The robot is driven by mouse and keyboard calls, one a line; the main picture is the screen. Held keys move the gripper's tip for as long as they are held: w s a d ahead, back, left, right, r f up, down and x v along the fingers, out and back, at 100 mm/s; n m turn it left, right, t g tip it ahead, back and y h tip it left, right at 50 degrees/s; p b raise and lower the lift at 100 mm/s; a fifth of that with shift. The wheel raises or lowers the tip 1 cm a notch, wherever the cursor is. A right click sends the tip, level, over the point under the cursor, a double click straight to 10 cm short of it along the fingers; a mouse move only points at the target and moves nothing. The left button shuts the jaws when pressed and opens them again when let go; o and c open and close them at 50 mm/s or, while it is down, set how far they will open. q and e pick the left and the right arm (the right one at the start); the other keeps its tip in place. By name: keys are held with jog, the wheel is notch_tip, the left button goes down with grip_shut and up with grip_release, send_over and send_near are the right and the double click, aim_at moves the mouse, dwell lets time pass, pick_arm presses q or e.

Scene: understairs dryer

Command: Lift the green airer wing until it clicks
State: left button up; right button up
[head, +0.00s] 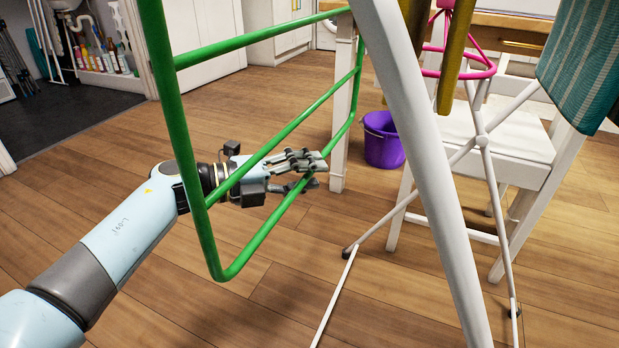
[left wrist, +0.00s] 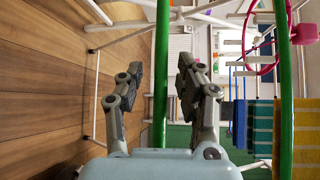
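The green airer wing (head: 182,120) is a tubular frame that hangs low on the left side of the airer in the head view. Its rounded lower corner is well above the floor. My left gripper (head: 314,172) is at the wing's lower rails, its fingers pointing right. In the left wrist view, the fingers of my left gripper (left wrist: 160,70) stand apart, with a green rail (left wrist: 161,100) seen between them and not visibly pinched. A second green rail (left wrist: 284,110) runs to the right there. My right gripper is not in view.
The white airer leg (head: 425,150) crosses the head view in front. A purple bucket (head: 383,140) and a white chair (head: 500,140) stand behind. A teal striped towel (head: 585,65) hangs at the right. Wooden floor (head: 90,200) is clear at the left.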

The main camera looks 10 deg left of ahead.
pick_arm(q)
jog(key=shift+w+d, duration=0.1)
jog(key=shift+d, duration=0.1)
jog(key=shift+c, duration=0.2)
grip_shut()
